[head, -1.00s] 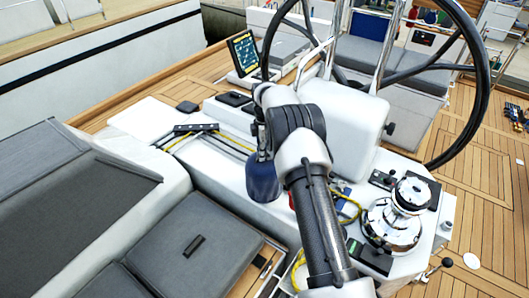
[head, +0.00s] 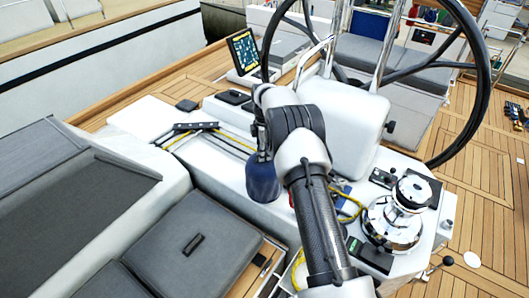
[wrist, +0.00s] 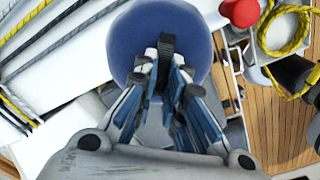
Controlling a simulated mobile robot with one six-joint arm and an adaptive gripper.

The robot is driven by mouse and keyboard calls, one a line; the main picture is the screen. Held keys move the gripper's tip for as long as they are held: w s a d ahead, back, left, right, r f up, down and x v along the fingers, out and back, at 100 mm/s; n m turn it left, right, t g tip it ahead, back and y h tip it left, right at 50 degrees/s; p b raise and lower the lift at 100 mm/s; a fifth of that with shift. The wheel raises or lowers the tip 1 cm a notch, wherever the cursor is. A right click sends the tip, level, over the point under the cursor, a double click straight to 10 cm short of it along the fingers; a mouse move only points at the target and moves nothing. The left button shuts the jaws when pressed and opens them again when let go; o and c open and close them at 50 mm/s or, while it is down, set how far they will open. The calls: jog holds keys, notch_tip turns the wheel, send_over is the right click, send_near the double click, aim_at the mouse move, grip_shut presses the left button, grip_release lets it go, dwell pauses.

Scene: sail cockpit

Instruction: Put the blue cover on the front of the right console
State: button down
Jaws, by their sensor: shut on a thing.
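The blue cover (head: 263,180) is a dark blue rounded cup shape. It hangs below the end of my arm in the head view, beside the front of the white console (head: 228,176). In the wrist view the cover (wrist: 140,50) shows as a blue disc under my gripper (wrist: 166,62). The fingers are close together on a dark tab at its middle, and I hold it there. In the head view my arm hides the fingertips and part of the console. I cannot tell whether the cover touches the console.
A chrome winch (head: 393,222) and a black steering wheel (head: 485,80) stand on the right. A grey cushion (head: 190,240) lies below left of the cover. Ropes (head: 205,138) run across the console. A yellow rope (wrist: 285,30) and a red knob (wrist: 239,12) show in the wrist view.

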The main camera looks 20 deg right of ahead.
jog(key=shift+f+b, duration=0.75)
jog(key=shift+f, duration=0.8)
jog(key=c, duration=1.6)
grip_release()
jog(key=shift+o, duration=0.4)
jog(key=o, duration=0.4)
jog(key=shift+r+p, duration=2.45)
jog(key=shift+r, duration=2.1)
